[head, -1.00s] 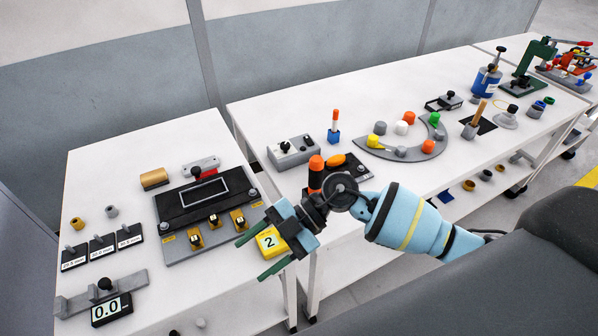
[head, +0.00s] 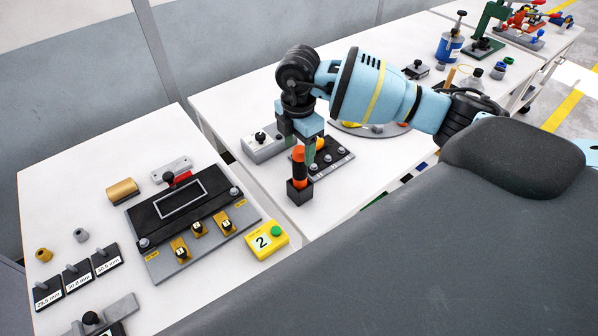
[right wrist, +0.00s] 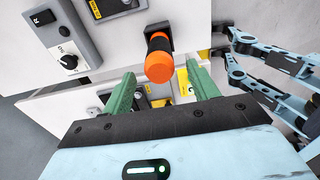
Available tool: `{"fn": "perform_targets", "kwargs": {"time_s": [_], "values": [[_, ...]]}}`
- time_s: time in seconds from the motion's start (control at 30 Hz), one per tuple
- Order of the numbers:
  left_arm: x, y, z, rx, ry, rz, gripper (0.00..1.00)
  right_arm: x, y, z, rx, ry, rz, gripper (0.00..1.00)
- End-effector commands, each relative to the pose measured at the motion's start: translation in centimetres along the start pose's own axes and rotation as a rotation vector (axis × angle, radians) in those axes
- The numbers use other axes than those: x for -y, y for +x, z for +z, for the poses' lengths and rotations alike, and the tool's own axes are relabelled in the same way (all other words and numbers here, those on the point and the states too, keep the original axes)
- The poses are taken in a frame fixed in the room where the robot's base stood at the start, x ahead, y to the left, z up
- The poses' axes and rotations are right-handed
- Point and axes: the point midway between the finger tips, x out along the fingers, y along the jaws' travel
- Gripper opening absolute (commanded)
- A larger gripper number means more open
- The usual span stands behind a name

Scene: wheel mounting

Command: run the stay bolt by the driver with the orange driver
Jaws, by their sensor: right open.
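The orange driver (head: 300,168), black with orange bands, stands upright in a dark square holder (head: 299,192) at the near left corner of the right table. It also shows in the right wrist view (right wrist: 159,62). My right gripper (head: 298,146) points down over its top, with its green fingers open. In the right wrist view, the open fingers (right wrist: 162,90) have the driver's orange end just beyond them and between their lines; no grip shows. Round grey bolt heads (head: 234,192) (head: 143,243) sit on the black-topped fixture; which is the stay bolt I cannot tell. My left gripper is out of view.
A grey switch box (head: 262,147) and a black plate with several studs (head: 330,160) stand close to the driver. A yellow box marked 2 (head: 266,241) with a green button sits by the fixture. A gap separates the two tables.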

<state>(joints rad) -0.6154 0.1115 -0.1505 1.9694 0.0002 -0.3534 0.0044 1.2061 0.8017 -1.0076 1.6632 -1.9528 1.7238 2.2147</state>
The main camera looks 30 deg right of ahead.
Motion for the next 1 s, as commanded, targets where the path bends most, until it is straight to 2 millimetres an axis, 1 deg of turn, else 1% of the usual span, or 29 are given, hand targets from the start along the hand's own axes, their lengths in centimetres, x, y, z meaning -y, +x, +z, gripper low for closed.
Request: {"fn": "perform_targets", "kwargs": {"time_s": [0.03, 0.1, 0.27, 0.37, 0.53, 0.63, 0.73, 0.93, 0.97, 1.0], "values": [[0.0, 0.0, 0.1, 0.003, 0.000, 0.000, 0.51, 0.1, 0.7, 0.0, -0.001, 0.000, -0.003, 0.59], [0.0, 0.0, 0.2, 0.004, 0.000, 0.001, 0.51, 0.1, 1.1, 0.0, -0.001, -0.001, -0.002, 0.59], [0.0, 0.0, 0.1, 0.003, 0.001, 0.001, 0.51, 0.0, 1.4, 0.0, -0.002, -0.002, -0.001, 0.59], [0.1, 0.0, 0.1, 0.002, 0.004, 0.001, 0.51, 0.1, 2.5, 0.2, 0.000, -0.001, -0.004, 0.59], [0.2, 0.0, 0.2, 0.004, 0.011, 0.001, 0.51, 0.2, 5.0, 0.4, -0.002, -0.002, -0.004, 0.59], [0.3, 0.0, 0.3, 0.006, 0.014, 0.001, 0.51, 0.1, 5.9, 0.4, -0.002, -0.002, -0.002, 0.59], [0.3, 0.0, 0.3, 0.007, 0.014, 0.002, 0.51, 0.1, 6.3, 0.4, -0.002, -0.002, 0.000, 0.59], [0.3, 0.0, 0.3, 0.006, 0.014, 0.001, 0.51, 0.1, 6.3, 0.4, -0.002, -0.003, 0.001, 0.59], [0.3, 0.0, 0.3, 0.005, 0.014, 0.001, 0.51, 0.1, 6.3, 0.4, -0.002, -0.003, 0.001, 0.57], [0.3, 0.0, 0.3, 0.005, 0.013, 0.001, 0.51, 0.1, 6.3, 0.4, -0.002, -0.003, 0.001, 0.51]]}}
